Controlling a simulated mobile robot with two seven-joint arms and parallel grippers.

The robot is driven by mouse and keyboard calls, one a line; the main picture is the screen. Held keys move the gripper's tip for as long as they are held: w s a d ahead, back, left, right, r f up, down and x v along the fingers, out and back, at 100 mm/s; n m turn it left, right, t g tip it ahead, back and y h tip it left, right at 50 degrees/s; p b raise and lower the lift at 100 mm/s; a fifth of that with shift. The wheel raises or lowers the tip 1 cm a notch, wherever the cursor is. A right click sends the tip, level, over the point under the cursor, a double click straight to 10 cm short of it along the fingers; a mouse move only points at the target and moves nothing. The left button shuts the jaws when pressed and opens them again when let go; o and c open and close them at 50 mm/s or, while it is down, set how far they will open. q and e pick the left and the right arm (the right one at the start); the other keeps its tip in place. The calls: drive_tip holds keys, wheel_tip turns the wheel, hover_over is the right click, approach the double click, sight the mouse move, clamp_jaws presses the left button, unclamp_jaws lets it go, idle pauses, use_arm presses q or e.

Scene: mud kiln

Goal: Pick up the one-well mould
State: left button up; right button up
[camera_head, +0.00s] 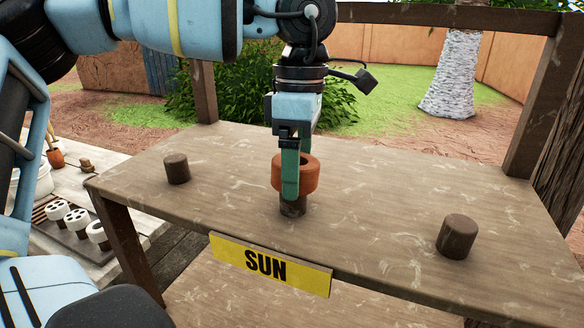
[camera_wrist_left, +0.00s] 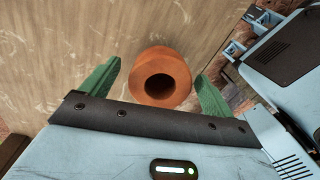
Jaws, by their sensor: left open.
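The one-well mould is a thick orange-brown ring with one round hole (camera_head: 310,177). It sits at the top of the middle dark peg (camera_head: 292,207) on the wooden table; it also shows in the left wrist view (camera_wrist_left: 181,72). My left gripper (camera_head: 290,188) reaches down from above with its green fingers around the mould. In the left wrist view the fingers (camera_wrist_left: 160,70) are spread on either side of it, with a visible gap on each side. In the head view, the near finger covers part of the mould and the far finger is mostly hidden. My right gripper is not in view.
Two bare dark pegs stand on the table (camera_head: 405,205), one at left (camera_head: 177,168) and one at right (camera_head: 458,236). A yellow SUN sign (camera_head: 270,264) hangs on the front edge. Wooden posts rise behind. At left, a lower table holds white multi-hole pieces (camera_head: 77,219).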

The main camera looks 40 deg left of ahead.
use_arm(q)
drive_tip(key=shift+f, duration=0.15)
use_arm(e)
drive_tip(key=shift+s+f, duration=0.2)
use_arm(q)
drive_tip(key=c, duration=1.3)
drive_tip(key=shift+r+b, duration=0.3)
drive_tip(key=shift+r, duration=0.55)
drive_tip(key=shift+s+d+r+b, duration=0.1)
drive_tip(key=shift+d+r+b, duration=0.05)
drive_tip(key=shift+r, duration=0.3)
drive_tip(key=shift+s+d+r+b, duration=0.1)
drive_tip(key=shift+d+r+b, duration=0.05)
drive_tip(key=shift+r, duration=0.3)
drive_tip(key=s+d+r+b, duration=0.1)
drive_tip(key=s+d+b, duration=0.1)
drive_tip(key=s+d, duration=0.9)
drive_tip(key=shift+r, duration=0.25)
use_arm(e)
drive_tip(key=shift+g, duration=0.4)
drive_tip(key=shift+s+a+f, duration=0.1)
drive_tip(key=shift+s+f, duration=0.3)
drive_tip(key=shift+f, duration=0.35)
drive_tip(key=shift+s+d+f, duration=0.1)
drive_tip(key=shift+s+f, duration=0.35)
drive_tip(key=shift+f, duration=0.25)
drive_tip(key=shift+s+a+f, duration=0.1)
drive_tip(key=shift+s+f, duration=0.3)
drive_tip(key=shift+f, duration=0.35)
